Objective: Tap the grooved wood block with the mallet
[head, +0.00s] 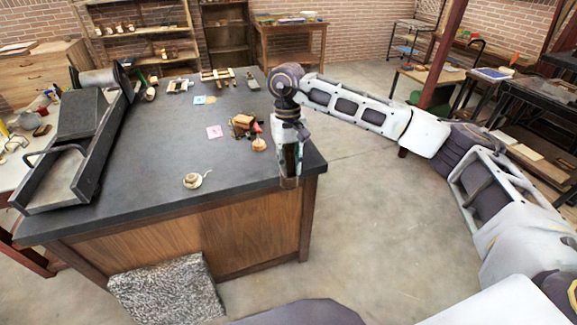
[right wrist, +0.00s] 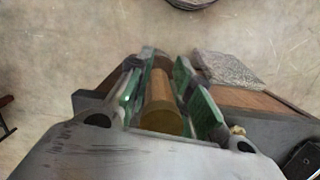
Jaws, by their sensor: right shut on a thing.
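My right gripper (head: 289,168) hangs fingers down at the right edge of the dark table. In the right wrist view its green-lined fingers (right wrist: 165,100) are shut on a brown wooden cylinder, which I take to be the mallet (right wrist: 161,108). A bit of brown shows below the fingertips in the head view; the rest of the mallet is hidden or too small to tell. A brown wood block (head: 242,121) lies on the table left of the gripper, apart from it. It seems to be the grooved block, but its grooves are not clear. My left gripper is not in view.
The dark table (head: 160,125) carries a large press (head: 85,125) at left. Near the block are a small round wooden thing (head: 259,144) and a pink paper (head: 214,131). A small pale pot (head: 194,180) stands near the front. A rough stone block (head: 168,290) sits below the front edge.

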